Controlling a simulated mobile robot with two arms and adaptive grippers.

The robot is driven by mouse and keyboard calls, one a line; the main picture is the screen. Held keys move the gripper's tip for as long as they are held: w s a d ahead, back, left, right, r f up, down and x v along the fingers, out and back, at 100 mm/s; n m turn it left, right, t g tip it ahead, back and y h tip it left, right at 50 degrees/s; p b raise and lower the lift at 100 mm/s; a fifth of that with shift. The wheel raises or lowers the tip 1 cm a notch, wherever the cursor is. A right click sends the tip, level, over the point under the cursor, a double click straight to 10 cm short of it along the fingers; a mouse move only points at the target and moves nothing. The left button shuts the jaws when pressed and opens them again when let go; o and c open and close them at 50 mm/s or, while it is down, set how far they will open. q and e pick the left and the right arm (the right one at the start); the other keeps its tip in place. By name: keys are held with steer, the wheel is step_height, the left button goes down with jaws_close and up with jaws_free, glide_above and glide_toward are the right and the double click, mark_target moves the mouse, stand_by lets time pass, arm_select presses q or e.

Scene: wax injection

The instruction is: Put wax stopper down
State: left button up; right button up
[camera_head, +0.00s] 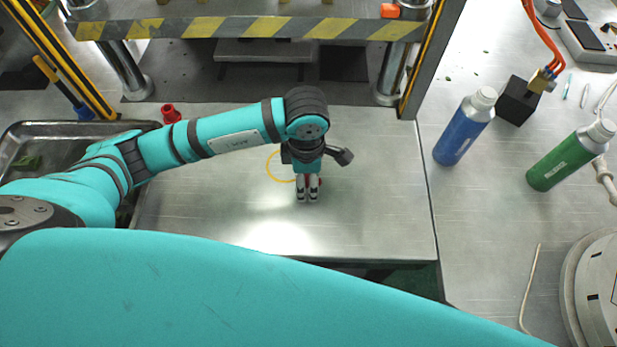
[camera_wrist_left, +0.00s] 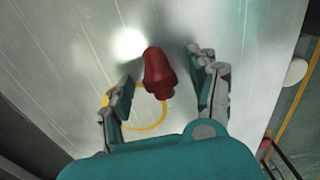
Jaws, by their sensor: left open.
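My left gripper (camera_head: 307,192) points down over the metal table plate (camera_head: 380,200). In the left wrist view the gripper (camera_wrist_left: 165,75) is open, with its fingers apart on either side of the dark red wax stopper (camera_wrist_left: 158,70). Gaps show between the stopper and both fingers. The stopper overlaps the edge of a thin yellow ring (camera_wrist_left: 149,127) marked on the plate. In the head view the ring (camera_head: 270,165) is partly hidden by my arm, and the stopper is mostly hidden by the gripper. My right gripper is not in view.
A metal tray (camera_head: 70,127) stands at the left, with another red piece (camera_head: 170,114) beside it. A blue bottle (camera_head: 463,127) and a green bottle (camera_head: 570,156) stand at the right. A striped press bar (camera_head: 240,27) crosses the back. The plate's right part is clear.

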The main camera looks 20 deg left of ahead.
arm_select(q)
steer(key=c, duration=1.2)
steer(key=shift+r, duration=0.15)
